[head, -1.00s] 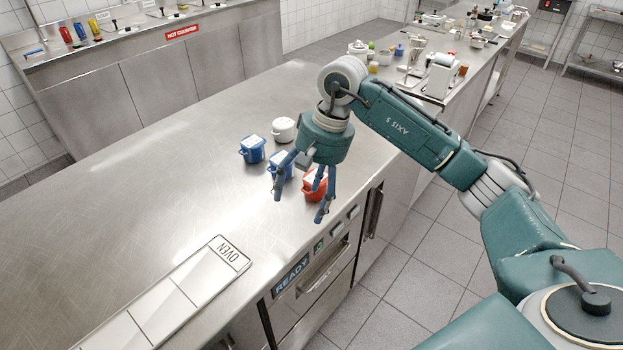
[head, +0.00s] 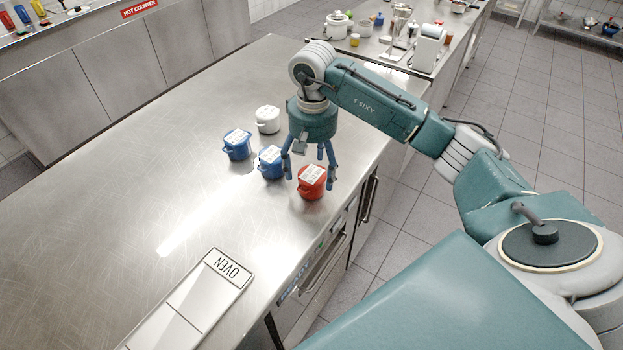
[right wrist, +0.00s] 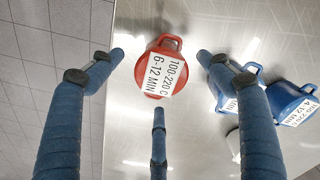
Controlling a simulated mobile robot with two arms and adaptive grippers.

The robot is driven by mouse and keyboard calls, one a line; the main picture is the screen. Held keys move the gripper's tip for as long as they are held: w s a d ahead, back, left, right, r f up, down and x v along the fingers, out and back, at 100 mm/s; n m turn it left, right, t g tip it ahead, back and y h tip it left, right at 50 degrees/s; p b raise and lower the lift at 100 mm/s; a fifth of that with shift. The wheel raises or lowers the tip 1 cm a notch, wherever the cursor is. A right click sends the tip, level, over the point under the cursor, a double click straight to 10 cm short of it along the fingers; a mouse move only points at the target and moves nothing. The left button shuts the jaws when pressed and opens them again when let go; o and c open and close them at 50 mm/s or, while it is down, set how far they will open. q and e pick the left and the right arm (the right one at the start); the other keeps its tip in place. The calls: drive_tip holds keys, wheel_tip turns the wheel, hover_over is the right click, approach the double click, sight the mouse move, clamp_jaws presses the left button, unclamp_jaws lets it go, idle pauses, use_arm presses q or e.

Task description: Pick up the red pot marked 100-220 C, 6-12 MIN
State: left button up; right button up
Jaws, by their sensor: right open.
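The red pot (head: 311,189) stands on the steel counter near its front edge. In the right wrist view the red pot (right wrist: 160,69) carries a white label reading 100-220 C, 6-12 MIN. My right gripper (head: 310,180) is open above the red pot, its fingers pointing down around it. In the right wrist view the open fingers (right wrist: 160,80) spread to both sides of the pot and below it in the picture; I see no clear contact. My left gripper is not in view.
A blue pot (head: 271,163) stands close to the left of the red one. Another blue pot (head: 237,146) and a white pot (head: 267,121) stand farther back.

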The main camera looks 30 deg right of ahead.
sight(312, 174)
wheel_tip(312, 174, down, 4)
drive_tip(key=shift+a+r+p, duration=0.1)
drive_tip(key=shift+r+p, duration=0.15)
drive_tip(key=shift+p, duration=0.55)
drive_tip(key=shift+f, duration=0.25)
drive_tip(key=shift+w+f, duration=0.1)
drive_tip(key=shift+c, duration=0.8)
drive_tip(key=c, duration=1.4)
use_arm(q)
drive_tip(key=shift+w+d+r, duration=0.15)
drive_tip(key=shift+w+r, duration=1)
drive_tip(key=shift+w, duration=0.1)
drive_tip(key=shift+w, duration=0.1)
